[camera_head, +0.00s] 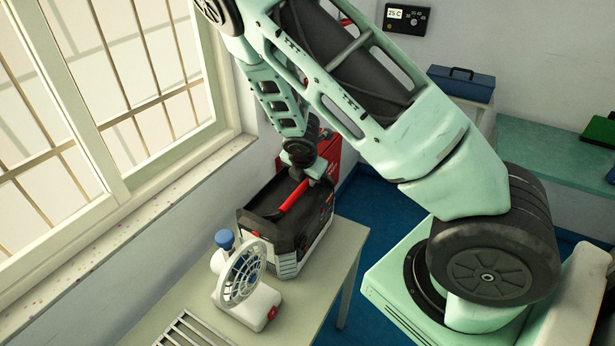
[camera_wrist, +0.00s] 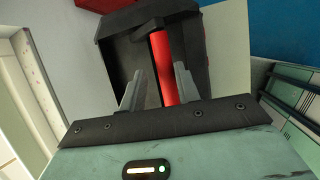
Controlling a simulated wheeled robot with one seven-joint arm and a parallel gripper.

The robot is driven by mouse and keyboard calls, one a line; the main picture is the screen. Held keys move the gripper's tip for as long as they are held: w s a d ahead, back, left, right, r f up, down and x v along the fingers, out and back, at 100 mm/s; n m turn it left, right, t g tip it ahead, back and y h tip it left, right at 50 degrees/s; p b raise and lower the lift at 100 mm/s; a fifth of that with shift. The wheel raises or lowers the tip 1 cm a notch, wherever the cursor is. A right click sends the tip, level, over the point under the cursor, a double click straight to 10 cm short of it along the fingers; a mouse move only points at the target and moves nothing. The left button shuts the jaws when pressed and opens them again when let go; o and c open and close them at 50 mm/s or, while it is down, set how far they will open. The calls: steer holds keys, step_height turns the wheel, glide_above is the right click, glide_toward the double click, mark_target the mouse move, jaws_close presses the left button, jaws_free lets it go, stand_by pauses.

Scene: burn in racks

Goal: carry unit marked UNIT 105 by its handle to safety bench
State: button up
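A black and grey unit (camera_head: 289,240) with a red handle (camera_head: 292,196) along its top stands on the pale table by the window. I cannot read a UNIT 105 marking on it. My gripper (camera_head: 312,172) is at the handle's far end, pointing down. In the wrist view, the red handle (camera_wrist: 162,62) runs between the two fingers of my gripper (camera_wrist: 159,82). The fingers are spread, with a dark gap showing on the handle's left; contact on the right is unclear. The unit's dark top (camera_wrist: 119,48) lies behind them. No bench is legibly marked as the safety bench.
A white fan (camera_head: 243,272) and a blue-capped bottle (camera_head: 222,250) stand close in front of the unit on the table (camera_head: 318,298). A slatted rack lies nearer. A blue toolbox (camera_head: 461,82) and a teal-topped bench (camera_head: 545,150) are at right. Blue floor lies between.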

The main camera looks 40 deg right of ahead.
steer(key=shift+o, duration=1.2)
steer(key=shift+w+a+r+p, duration=0.25)
steer(key=shift+w+r+p, duration=0.3)
steer(key=shift+w, duration=0.1)
steer(key=shift+w+a+r+p, duration=0.2)
steer(key=shift+w+p, duration=0.25)
steer(key=shift+w, duration=0.1)
steer(key=c, duration=0.5)
steer(key=shift+w+a+r+p, duration=0.1)
steer(key=shift+w+a+p, duration=0.1)
steer(key=shift+w, duration=0.25)
steer(key=shift+w+a+p, duration=0.1)
steer(key=shift+w+p, duration=0.1)
steer(key=shift+w, duration=0.2)
steer(key=o, duration=1.8)
steer(key=shift+o, duration=0.2)
steer(key=shift+r, duration=0.1)
steer(key=p+v, duration=0.2)
steer(key=v, duration=0.2)
steer(key=shift+s+a+r+p, duration=0.1)
steer(key=shift+s+r+p, duration=0.1)
steer(key=shift+r+p, duration=0.15)
